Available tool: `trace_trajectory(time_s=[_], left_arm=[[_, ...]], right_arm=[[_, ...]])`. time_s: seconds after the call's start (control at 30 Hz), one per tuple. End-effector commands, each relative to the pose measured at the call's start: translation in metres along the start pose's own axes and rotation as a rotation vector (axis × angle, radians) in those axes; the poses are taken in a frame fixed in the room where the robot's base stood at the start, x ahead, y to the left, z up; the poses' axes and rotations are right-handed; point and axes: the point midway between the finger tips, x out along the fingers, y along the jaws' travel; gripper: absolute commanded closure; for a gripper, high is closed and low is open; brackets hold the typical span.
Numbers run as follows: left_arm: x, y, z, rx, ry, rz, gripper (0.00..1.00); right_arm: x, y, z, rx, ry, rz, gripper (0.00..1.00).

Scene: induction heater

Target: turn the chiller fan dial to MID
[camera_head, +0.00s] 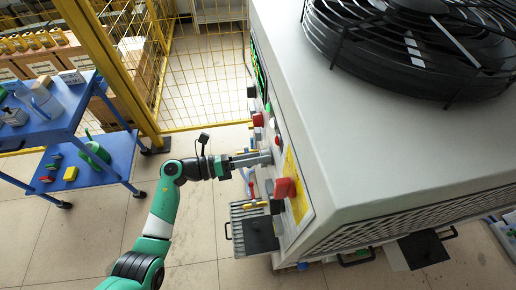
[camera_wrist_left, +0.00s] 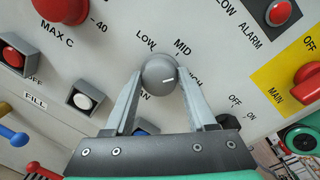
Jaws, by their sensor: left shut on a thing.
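The chiller fan dial (camera_wrist_left: 157,70) is a round grey knob on the pale panel, with a short white pointer mark. The printed LOW (camera_wrist_left: 146,45) and MID (camera_wrist_left: 183,47) labels are above it, and the HIGH label is partly hidden behind the right finger. The pointer mark faces right, toward the HIGH label rather than up to MID. My left gripper (camera_wrist_left: 159,76) has one finger on each side of the dial and is shut on it. In the head view my left gripper (camera_head: 257,158) reaches the panel from the left. My right gripper is not in view.
A red knob (camera_wrist_left: 62,8), a white button (camera_wrist_left: 83,101) and a red main switch (camera_wrist_left: 307,83) surround the dial. A black fan (camera_head: 420,45) tops the chiller (camera_head: 350,130). A blue cart (camera_head: 85,175) and yellow fence stand left; floor between is open.

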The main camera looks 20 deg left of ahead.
Motion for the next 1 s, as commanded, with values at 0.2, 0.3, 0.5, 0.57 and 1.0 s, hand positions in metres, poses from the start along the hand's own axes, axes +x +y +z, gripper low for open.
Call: trace_trajectory(time_s=[0.2, 0.3, 0.5, 0.57, 1.0], left_arm=[[0.0, -0.003, 0.004, -0.199, 0.017, 0.005, 0.99], [0.0, -0.002, 0.004, -0.281, 0.023, 0.006, 0.99], [0.0, 0.0, 0.002, -0.413, 0.035, 0.009, 0.99], [0.0, 0.0, 0.002, -0.443, 0.038, 0.01, 0.99], [0.0, 0.002, 0.001, -0.534, 0.045, 0.012, 0.99]], right_arm=[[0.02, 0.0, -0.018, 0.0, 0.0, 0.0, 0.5], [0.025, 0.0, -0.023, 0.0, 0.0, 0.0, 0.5], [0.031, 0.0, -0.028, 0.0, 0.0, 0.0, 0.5], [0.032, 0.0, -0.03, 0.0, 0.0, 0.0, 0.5], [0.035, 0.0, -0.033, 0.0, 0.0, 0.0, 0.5]])
